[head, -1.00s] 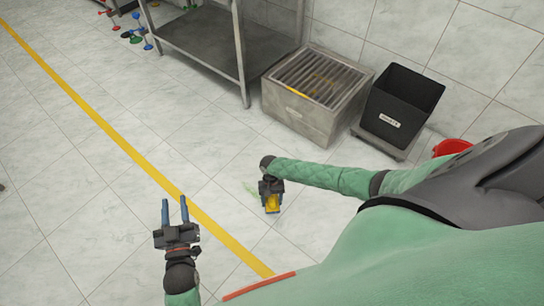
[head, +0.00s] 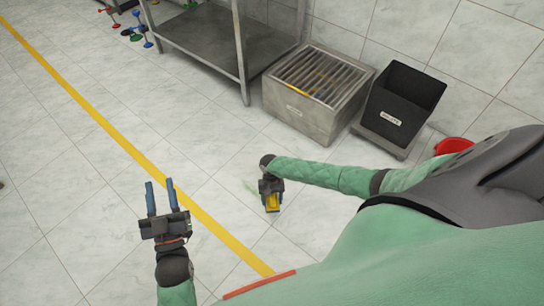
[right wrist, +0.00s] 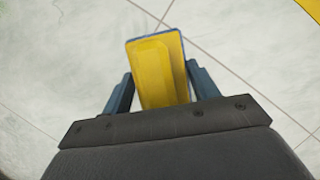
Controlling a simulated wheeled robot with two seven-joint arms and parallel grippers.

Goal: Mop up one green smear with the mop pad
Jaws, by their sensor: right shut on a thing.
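The mop pad (right wrist: 155,70) is a yellow block with a thin dark blue edge; it also shows in the head view (head: 271,202). My right gripper (right wrist: 160,92) is shut on it, a finger on each side, and holds it low at the floor. Whether the pad touches the floor I cannot tell. A faint green smear (head: 250,190) lies on the tiles just left of my right gripper in the head view, partly hidden by the gripper. My left gripper (head: 160,196) is open and empty, with its two blue fingers apart, above the floor at the lower left.
A grated metal box (head: 310,115) and a black bin (head: 400,108) on a low base stand by the wall. A red bucket (head: 453,147) is at the right. A metal table (head: 195,38) stands at the back. A yellow line (head: 110,130) crosses the open floor.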

